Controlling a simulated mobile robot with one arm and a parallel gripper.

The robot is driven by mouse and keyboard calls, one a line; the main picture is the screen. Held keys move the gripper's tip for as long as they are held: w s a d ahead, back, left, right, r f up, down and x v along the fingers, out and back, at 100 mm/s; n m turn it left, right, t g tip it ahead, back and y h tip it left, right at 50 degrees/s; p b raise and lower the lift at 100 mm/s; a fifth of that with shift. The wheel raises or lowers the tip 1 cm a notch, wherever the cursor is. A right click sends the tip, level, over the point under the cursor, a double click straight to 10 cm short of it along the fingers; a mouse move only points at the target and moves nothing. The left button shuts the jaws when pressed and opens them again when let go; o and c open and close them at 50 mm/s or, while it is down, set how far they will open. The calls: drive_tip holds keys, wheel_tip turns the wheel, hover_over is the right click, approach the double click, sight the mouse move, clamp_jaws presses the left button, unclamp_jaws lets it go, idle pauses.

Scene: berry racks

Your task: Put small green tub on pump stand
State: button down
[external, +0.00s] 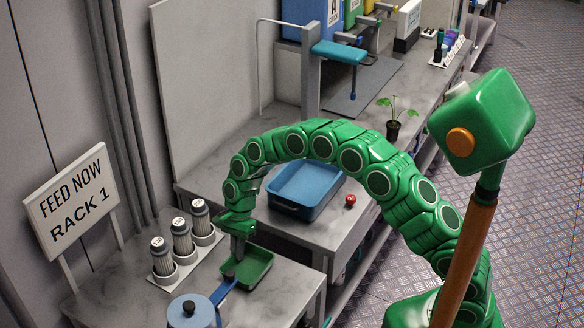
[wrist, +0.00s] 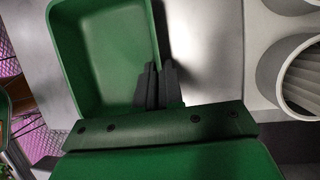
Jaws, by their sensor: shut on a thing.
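The small green tub (external: 262,262) is at the near grey counter, to the right of the labelled canisters; I cannot tell whether it rests on the counter or hangs just above it. My gripper (external: 238,254) points down at its left-rear side, with the fingers shut on its wall. In the wrist view the tub (wrist: 100,40) looks empty, and the dark fingers (wrist: 158,88) pinch its right wall near a corner. A blue-grey round-lidded device with a blue handle (external: 192,312) stands in front of the tub, partly cut off; I cannot tell whether it is the pump stand.
Three grey canisters (external: 183,240) stand in a white holder beside the sign (external: 72,205) reading "FEED NOW RACK 1". A larger blue tub (external: 305,190) and a red ball-like item (external: 350,201) sit on the counter behind. A potted plant (external: 393,128) stands farther back.

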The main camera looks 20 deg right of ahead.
drive_tip(key=c, duration=1.3)
unclamp_jaws()
drive_tip(key=shift+v, duration=6.1)
drive_tip(key=shift+d, duration=0.1)
